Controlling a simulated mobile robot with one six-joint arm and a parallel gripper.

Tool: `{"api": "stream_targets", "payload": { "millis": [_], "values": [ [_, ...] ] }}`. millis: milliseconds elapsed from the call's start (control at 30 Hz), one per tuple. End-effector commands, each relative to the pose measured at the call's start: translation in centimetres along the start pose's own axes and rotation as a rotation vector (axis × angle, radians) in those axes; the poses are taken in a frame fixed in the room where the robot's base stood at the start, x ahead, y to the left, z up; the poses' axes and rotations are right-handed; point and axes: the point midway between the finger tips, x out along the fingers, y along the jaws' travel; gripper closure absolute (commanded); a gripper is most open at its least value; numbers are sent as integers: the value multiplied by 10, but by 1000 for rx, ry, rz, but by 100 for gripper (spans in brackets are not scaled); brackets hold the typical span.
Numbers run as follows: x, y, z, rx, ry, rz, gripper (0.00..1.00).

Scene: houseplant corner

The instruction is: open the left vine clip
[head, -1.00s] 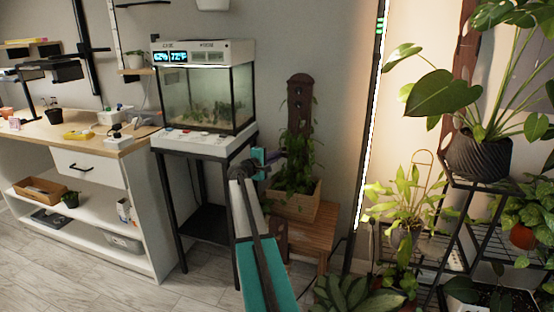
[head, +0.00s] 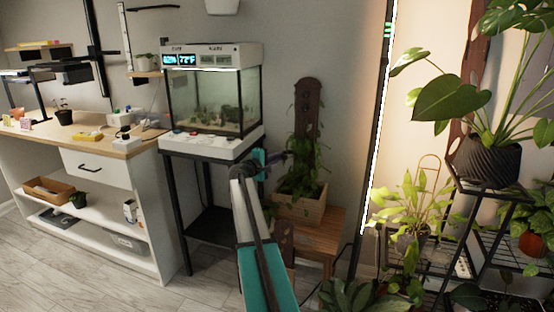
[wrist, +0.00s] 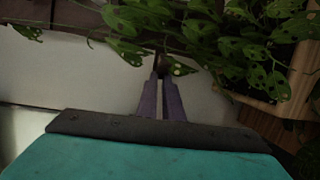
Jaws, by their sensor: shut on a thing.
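My gripper (wrist: 162,84) has two purple fingers, close together at the tips, in the wrist view. They are shut on a small dark brown rounded piece (wrist: 163,65), which looks like the vine clip. Spotted vine leaves (wrist: 240,45) hang around and just above it, and one leaf touches its right side. In the head view my gripper (head: 287,155) reaches the left side of the vine plant (head: 303,170). This climbs a tall brown board (head: 307,103) in a wooden planter box (head: 299,209). The clips are too small to tell apart in the head view.
The planter stands on a wooden stool (head: 322,228). A glass terrarium (head: 213,100) on a black stand is close on the left. A lit vertical pole (head: 378,130) and a black plant rack (head: 480,187) are on the right. A leafy plant (head: 350,296) sits low in front.

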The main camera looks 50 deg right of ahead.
Motion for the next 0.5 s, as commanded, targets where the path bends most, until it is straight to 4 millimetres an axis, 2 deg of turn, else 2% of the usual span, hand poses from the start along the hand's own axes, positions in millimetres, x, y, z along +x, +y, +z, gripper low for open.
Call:
{"api": "stream_targets", "payload": {
  "millis": [33, 100, 167, 500],
  "values": [
    [4, 4, 2, -3, 0, 6, 100],
    [4, 4, 2, -3, -1, 6, 85],
    [4, 4, 3, -3, -2, 6, 76],
    [2, 2, 3, -1, -3, 2, 76]
  ]
}}
